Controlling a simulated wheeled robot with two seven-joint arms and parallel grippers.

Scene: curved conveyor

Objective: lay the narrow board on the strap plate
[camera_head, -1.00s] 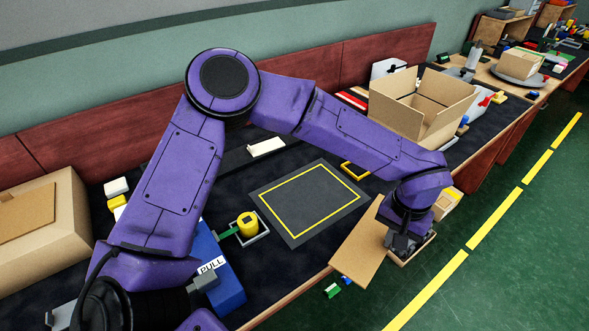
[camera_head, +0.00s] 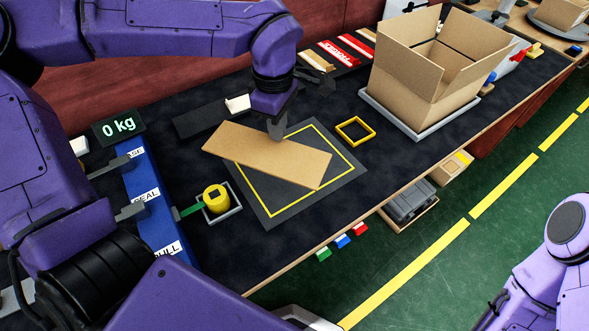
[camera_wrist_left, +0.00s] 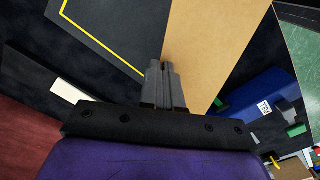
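The brown narrow board (camera_head: 268,158) is held flat, or slightly tilted, above a dark plate with a yellow square outline (camera_head: 262,213), which I take as the strap plate. The board's left end reaches past the plate. My left gripper (camera_head: 277,131) is shut on the board's back long edge. In the left wrist view the closed fingers (camera_wrist_left: 165,84) meet the edge of the board (camera_wrist_left: 205,45), with part of the dark plate (camera_wrist_left: 95,18) beyond. I cannot tell the exact gap between board and plate. My right arm shows at the lower right, its gripper out of view.
A yellow frame (camera_head: 355,130) lies to the right. An open carton (camera_head: 425,75) stands farther right. A crate with grey items (camera_head: 410,205) is below the table edge.

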